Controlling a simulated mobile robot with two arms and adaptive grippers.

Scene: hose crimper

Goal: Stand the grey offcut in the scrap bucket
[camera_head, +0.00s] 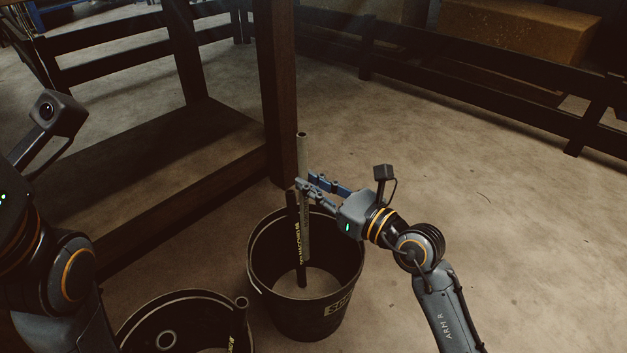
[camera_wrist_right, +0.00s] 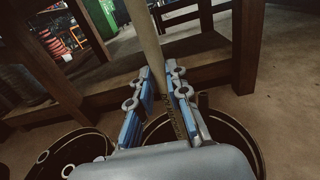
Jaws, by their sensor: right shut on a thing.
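The grey offcut (camera_head: 303,160) is a pale hollow tube, held upright with its open end up. My right gripper (camera_head: 303,184) is shut on it at mid-length, above the scrap bucket's rim. In the right wrist view the offcut (camera_wrist_right: 148,35) runs up between the blue fingers (camera_wrist_right: 160,88). Its lower part hangs inside the black scrap bucket (camera_head: 343,283), which has a yellow label; I cannot tell whether it touches the bottom. A black hose piece (camera_head: 294,215) with yellow lettering stands beside it in the bucket. My left arm shows at the left, its fingers out of frame.
A second black bucket (camera_head: 140,325) with a dark hose piece (camera_head: 241,318) is at the front left. A wooden bench leg (camera_head: 278,90) rises just behind the scrap bucket. The floor to the right (camera_head: 480,200) is clear, up to a dark rail (camera_head: 470,90).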

